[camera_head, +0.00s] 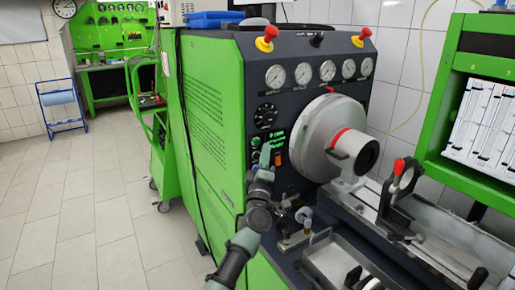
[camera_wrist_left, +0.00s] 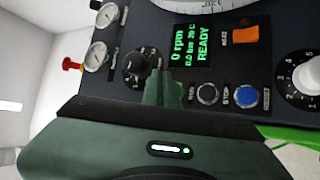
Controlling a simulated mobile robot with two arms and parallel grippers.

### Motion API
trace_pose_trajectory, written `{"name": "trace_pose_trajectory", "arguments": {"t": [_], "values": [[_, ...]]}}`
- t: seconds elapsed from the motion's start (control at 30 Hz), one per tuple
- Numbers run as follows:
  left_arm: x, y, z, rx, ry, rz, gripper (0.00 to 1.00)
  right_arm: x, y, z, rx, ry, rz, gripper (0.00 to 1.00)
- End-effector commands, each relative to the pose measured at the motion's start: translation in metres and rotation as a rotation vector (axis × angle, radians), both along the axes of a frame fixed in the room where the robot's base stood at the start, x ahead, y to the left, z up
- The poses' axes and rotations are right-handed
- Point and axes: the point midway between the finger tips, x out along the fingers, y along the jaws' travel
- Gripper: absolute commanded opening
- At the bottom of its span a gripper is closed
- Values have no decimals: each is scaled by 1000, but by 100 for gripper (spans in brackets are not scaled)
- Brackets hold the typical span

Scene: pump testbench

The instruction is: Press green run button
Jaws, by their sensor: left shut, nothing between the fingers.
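The dark control panel (camera_head: 279,175) is on the front of the green test bench. In the left wrist view its display (camera_wrist_left: 192,45) reads 0 rpm and READY in green. Beside the RUN label is a round button (camera_wrist_left: 207,93) with a pale ring; its centre looks dark, not clearly green. The blue button (camera_wrist_left: 246,96) by the STOP label is next to it. My left gripper (camera_head: 265,154) is shut and empty in front of the panel. In the wrist view its fingertips (camera_wrist_left: 162,80) are beside the RUN button; I cannot tell whether they touch the panel.
An orange switch (camera_wrist_left: 245,35) and a black knob (camera_wrist_left: 139,66) are near the buttons. The round pump housing (camera_head: 325,140) bulges out right of the panel. Small fittings (camera_head: 304,217) sit below. Open floor (camera_head: 80,220) lies to the left.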

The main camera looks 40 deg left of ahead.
Motion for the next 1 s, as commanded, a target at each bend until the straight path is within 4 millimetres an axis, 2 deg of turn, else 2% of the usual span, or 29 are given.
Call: {"name": "trace_pose_trajectory", "arguments": {"t": [0.1, 0.27, 1.0], "values": [[4, 10, -1, 2, 0, 1, 0, 0, 0, -6, 0, 0, 0, 36], [6, 15, 0, 0, 0, 0, 0, 0, 0, -8, 0, 0, 0, 36], [6, 15, 0, 1, 0, 0, 0, 0, 0, -7, 0, 0, 0, 36]]}}
